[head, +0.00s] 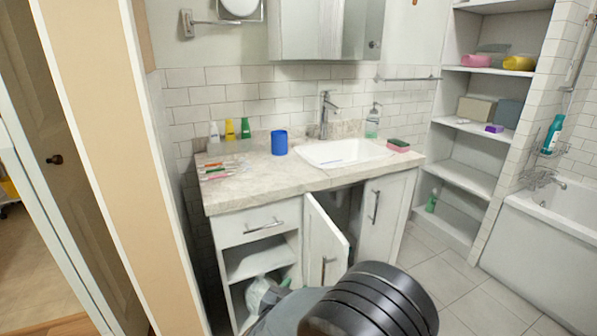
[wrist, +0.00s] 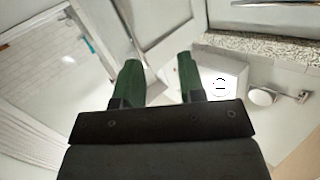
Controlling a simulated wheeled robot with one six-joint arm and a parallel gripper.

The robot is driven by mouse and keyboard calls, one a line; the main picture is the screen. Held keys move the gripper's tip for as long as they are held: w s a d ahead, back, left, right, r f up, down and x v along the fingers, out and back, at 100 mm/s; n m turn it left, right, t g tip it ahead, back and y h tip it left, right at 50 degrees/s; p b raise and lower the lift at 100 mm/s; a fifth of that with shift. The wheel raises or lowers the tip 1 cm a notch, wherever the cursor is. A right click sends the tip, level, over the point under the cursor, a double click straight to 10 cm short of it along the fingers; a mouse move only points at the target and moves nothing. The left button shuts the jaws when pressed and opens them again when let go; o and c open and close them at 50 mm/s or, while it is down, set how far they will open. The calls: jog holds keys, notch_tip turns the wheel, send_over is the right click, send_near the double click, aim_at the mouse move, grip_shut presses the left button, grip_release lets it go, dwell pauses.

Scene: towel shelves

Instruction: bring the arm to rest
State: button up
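In the wrist view my gripper (wrist: 158,66) points away from the camera with its two green fingers apart. Nothing shows between the fingers, so it is open and empty. In the head view a dark ribbed link of my arm (head: 372,303) fills the bottom middle, in front of the vanity. My gripper cannot be made out in the head view.
The white vanity (head: 250,223) stands ahead, with one cabinet door (head: 322,245) swung open toward my arm. A blue cup (head: 279,143) and several small items stand on its counter. Shelves (head: 467,178) and a bathtub (head: 535,255) are at right. Tiled floor (head: 480,297) between is clear.

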jog(key=d+r+n+g+y+p, duration=0.25)
jog(key=r+y+p, duration=0.35)
jog(key=r, duration=0.5)
jog(key=d+r+n+g+y+p, duration=0.1)
jog(key=r+n+g+y+p, duration=0.2)
jog(key=r+p, duration=0.7)
jog(key=s+d+r+g+h+p, duration=0.2)
jog(key=s+d+r+g+p, duration=0.3)
jog(key=s+d+r, duration=0.6)
jog(key=s+d+p, duration=0.2)
jog(key=s+d, duration=0.1)
jog(key=s, duration=0.1)
jog(key=shift+n+g+h+p, duration=0.3)
jog(key=shift+n+g+h, duration=0.05)
jog(key=shift+h, duration=0.05)
jog(key=shift+d, duration=0.15)
